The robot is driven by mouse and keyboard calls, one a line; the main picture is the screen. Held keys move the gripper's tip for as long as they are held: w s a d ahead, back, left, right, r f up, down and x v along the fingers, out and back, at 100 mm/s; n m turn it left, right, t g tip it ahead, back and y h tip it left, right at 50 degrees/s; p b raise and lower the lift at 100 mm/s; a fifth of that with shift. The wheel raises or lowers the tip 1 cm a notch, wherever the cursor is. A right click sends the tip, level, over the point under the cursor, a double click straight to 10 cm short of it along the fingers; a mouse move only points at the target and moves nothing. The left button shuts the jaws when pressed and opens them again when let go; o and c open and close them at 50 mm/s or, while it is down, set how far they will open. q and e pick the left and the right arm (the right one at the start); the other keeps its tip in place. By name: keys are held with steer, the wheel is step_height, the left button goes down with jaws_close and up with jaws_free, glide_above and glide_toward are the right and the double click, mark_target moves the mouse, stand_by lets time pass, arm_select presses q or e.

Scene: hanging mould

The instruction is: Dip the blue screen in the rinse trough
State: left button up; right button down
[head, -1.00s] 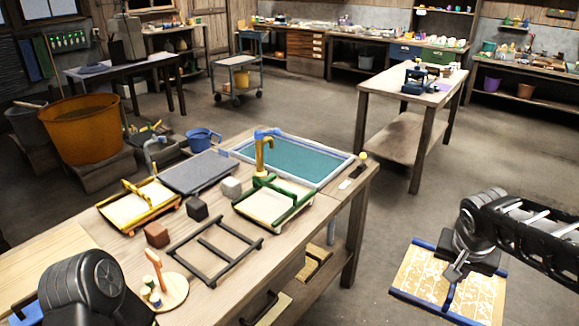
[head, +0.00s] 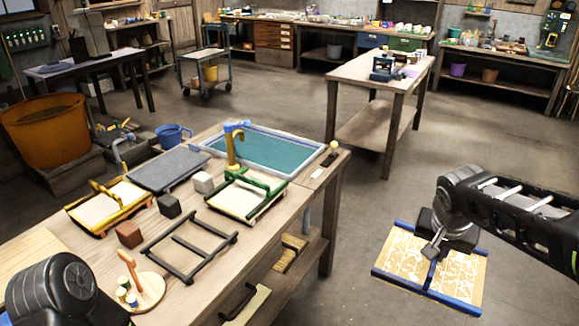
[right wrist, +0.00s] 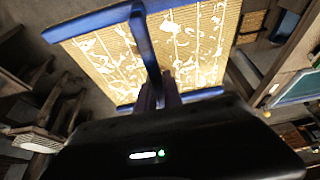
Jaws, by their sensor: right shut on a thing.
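The blue screen (head: 405,252), a tan patterned sheet with blue bars at its edges and a blue middle bar, hangs in the air right of the workbench. My right gripper (head: 432,252) is shut on its middle bar; the right wrist view shows the jaws (right wrist: 160,88) at that bar and the screen (right wrist: 95,58) beyond. A trough (head: 262,152) with teal water and a pale blue rim sits at the bench's far end, apart from the screen. My left arm shows at the lower left; its gripper is out of view.
On the bench (head: 208,290) stand a yellow-framed tray (head: 100,206), a green-framed tray (head: 236,200), a grey slab (head: 168,170), a dark frame (head: 190,245) and a yellow tap (head: 233,150) beside the trough. A second table (head: 385,85) stands behind. Floor around the screen is clear.

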steer(key=w+a+f+n+y, duration=0.1)
steer(key=w+a+f+n, duration=0.1)
steer(key=a, duration=0.6)
steer(key=w+a+f+n+y, duration=0.1)
steer(key=w+a+f+n, duration=0.1)
steer(key=a+n, duration=0.3)
steer(key=a, duration=0.4)
steer(key=shift+f+t+y, duration=0.4)
steer(key=shift+w, duration=0.15)
